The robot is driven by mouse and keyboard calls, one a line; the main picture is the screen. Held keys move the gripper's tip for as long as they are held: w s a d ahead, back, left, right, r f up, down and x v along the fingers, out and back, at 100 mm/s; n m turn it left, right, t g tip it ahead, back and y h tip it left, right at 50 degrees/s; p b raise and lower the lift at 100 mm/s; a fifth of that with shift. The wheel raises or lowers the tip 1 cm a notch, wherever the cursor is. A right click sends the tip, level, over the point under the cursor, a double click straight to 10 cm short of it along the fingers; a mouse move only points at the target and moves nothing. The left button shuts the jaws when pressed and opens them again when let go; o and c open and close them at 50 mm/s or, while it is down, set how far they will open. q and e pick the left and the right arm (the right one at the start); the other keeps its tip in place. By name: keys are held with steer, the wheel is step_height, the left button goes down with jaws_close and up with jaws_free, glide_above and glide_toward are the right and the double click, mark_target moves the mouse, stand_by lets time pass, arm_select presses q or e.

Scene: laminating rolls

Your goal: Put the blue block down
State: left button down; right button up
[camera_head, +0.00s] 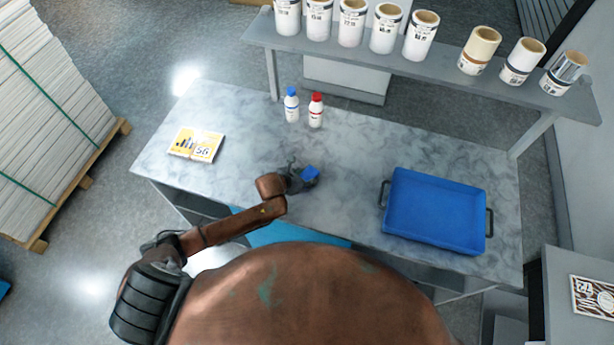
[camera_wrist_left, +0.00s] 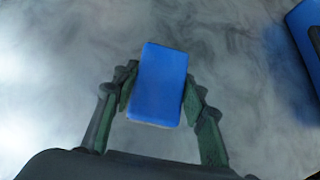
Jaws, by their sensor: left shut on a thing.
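The blue block (camera_head: 311,172) is at the end of my left arm, over the middle of the grey marbled table. My left gripper (camera_head: 301,179) is shut on it. In the left wrist view the block (camera_wrist_left: 158,84) sits between the two fingers of the gripper (camera_wrist_left: 158,95), its long side pointing away from the palm. I cannot tell whether the block touches the table top or hangs just above it. My right gripper is not in view.
A blue tray (camera_head: 435,247) with dark handles stands on the table's right. Two bottles, blue-capped (camera_head: 291,106) and red-capped (camera_head: 316,111), stand at the back. A yellow-white card (camera_head: 196,145) lies left. Several rolls stand on the shelf (camera_head: 450,72) behind. Table around the block is clear.

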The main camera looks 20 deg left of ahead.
arm_select(q)
steer(key=shift+f, duration=0.35)
steer(key=shift+f, duration=0.1)
steer(key=shift+f, duration=0.1)
steer(key=c, duration=1.5)
jaws_free()
steer(key=o, duration=0.3)
steer(key=shift+s+a+r, duration=0.1)
steer(key=shift+s+r, duration=0.05)
steer(key=shift+r, duration=0.25)
steer(key=v, duration=1.1)
steer(key=shift+s+a+r+b, duration=0.1)
steer(key=shift+s+r+b, duration=0.05)
steer(key=shift+b, duration=0.15)
